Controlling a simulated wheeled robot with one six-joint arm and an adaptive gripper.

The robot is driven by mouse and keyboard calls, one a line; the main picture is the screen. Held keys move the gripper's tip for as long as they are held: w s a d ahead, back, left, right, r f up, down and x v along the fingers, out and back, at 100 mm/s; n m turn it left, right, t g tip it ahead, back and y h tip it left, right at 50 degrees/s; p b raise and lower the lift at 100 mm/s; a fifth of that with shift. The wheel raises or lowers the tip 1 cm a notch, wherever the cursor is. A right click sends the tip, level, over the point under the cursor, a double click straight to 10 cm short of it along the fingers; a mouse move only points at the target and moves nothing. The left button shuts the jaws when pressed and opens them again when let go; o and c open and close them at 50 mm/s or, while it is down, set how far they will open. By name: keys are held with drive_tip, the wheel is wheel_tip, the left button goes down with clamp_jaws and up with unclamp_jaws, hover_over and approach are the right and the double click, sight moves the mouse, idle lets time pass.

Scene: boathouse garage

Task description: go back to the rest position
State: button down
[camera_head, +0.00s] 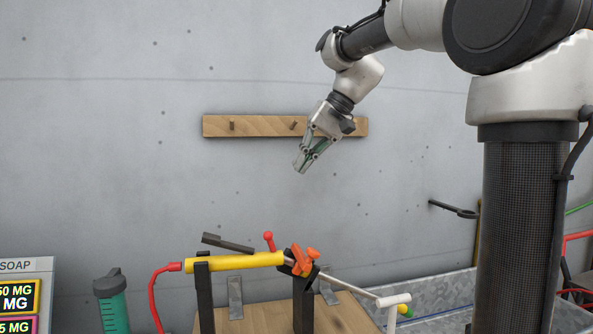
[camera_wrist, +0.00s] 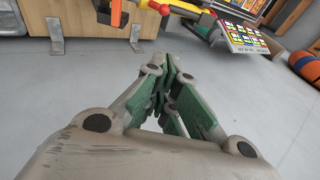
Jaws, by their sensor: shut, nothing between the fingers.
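My gripper (camera_head: 301,168) hangs in the air before the grey wall, tilted down to the left, below the wooden peg rail and above the workbench. It is shut and holds nothing. In the wrist view my gripper (camera_wrist: 172,62) shows its green-sided fingers together, with grey floor beneath them. My arm reaches in from the upper right in the head view.
A yellow tube (camera_head: 230,262) with a red hose rests on black posts above a wooden bench (camera_head: 262,315). Orange clamps (camera_head: 303,260) sit at its right end. A green bottle (camera_head: 113,305) stands left. The peg rail (camera_head: 265,126) is on the wall.

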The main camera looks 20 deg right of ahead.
idle(0.4)
drive_tip(key=s+d+f+h, duration=0.4)
drive_tip(key=s+d+f, duration=0.5)
drive_tip(key=s+f, duration=0.3)
drive_tip(key=s+d+f+h, duration=0.1)
drive_tip(key=s+d+f, duration=0.1)
drive_tip(key=s, duration=0.3)
drive_tip(key=s+d+f+n+t+h, duration=0.1)
drive_tip(key=s+f, duration=0.4)
drive_tip(key=s, duration=0.1)
drive_tip(key=shift+s+d+t, duration=0.15)
drive_tip(key=shift+d+t, duration=0.15)
drive_tip(key=shift+d, duration=0.05)
